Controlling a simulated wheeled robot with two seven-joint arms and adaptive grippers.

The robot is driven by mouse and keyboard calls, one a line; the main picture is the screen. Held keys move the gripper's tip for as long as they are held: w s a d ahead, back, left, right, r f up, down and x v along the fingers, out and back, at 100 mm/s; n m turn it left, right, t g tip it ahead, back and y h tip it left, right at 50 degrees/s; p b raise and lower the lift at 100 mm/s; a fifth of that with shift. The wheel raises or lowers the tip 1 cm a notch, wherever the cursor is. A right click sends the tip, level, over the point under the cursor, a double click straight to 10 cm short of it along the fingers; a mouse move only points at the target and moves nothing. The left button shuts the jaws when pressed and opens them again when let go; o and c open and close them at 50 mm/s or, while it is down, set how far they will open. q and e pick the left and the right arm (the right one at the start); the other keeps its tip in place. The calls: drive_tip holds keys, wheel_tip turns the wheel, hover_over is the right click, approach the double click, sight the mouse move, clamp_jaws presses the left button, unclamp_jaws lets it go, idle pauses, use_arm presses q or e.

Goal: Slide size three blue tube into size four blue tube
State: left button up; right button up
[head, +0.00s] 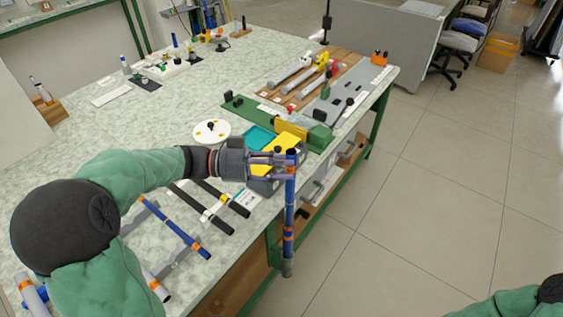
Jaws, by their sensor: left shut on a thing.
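My left gripper (289,166) is shut on a blue tube (289,212) near its top end. The tube hangs upright past the table's front edge, with orange bands and a greyish lower end. Another blue tube (177,231) with orange bands lies slanting on grey supports at the front left of the table, apart from the held one. I cannot read the size of either tube. My right gripper is out of view; only part of my right arm shows at the bottom right corner.
Two black rods (222,192) lie between the blue tube and the held one. Grey tubes with orange bands (156,284) lie at the lower left. A green fixture with a yellow block (281,142) and a white disc (211,131) stand behind the gripper. Floor to the right is clear.

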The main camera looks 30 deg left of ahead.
use_arm(q)
wheel_tip(320, 180, down, 14)
drive_tip(key=shift+r, duration=0.25)
idle(5.5)
drive_tip(key=o, duration=0.9)
drive_tip(key=shift+o, duration=0.2)
wheel_tip(320, 180, up, 10)
